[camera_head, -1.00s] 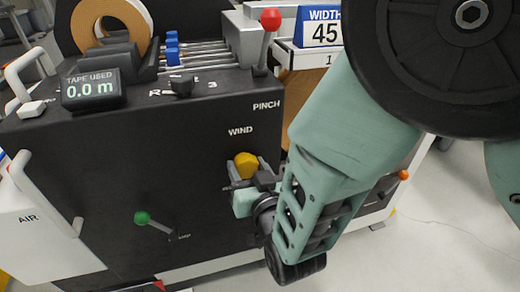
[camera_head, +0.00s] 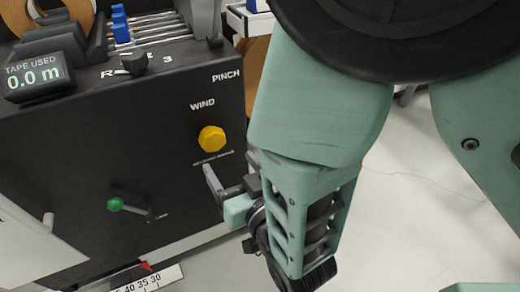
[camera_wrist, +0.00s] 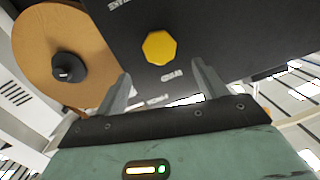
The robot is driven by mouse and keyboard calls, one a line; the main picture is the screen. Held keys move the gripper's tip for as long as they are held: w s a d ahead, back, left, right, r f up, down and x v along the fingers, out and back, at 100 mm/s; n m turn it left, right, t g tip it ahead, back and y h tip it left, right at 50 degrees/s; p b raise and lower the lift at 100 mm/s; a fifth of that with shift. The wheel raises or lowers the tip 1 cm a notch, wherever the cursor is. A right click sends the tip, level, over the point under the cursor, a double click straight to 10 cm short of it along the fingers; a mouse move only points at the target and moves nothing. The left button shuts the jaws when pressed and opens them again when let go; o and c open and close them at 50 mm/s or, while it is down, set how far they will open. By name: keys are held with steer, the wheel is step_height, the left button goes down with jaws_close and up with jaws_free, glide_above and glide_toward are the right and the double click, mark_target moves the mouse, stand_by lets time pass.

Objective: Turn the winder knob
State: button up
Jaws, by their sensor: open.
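The winder knob (camera_head: 212,139) is yellow and faceted, on the black machine front below the word WIND. It also shows in the wrist view (camera_wrist: 159,47), beyond the fingertips and roughly centred between them. My gripper (camera_wrist: 160,85) is open and empty, with its two grey fingers apart. In the head view my gripper (camera_head: 215,188) is below the knob and close to the panel, apart from the knob. One finger shows there; the other is hidden.
A green-tipped lever (camera_head: 115,204) sticks out of the panel left of my gripper. A black selector knob (camera_head: 134,62) and a TAPE USED display (camera_head: 36,77) reading 0.0 m are on top. A tan tape roll (camera_wrist: 62,55) shows in the wrist view.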

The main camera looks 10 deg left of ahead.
steer(key=p+v, duration=0.4)
steer(key=v, duration=0.4)
steer(key=shift+s+d, duration=0.2)
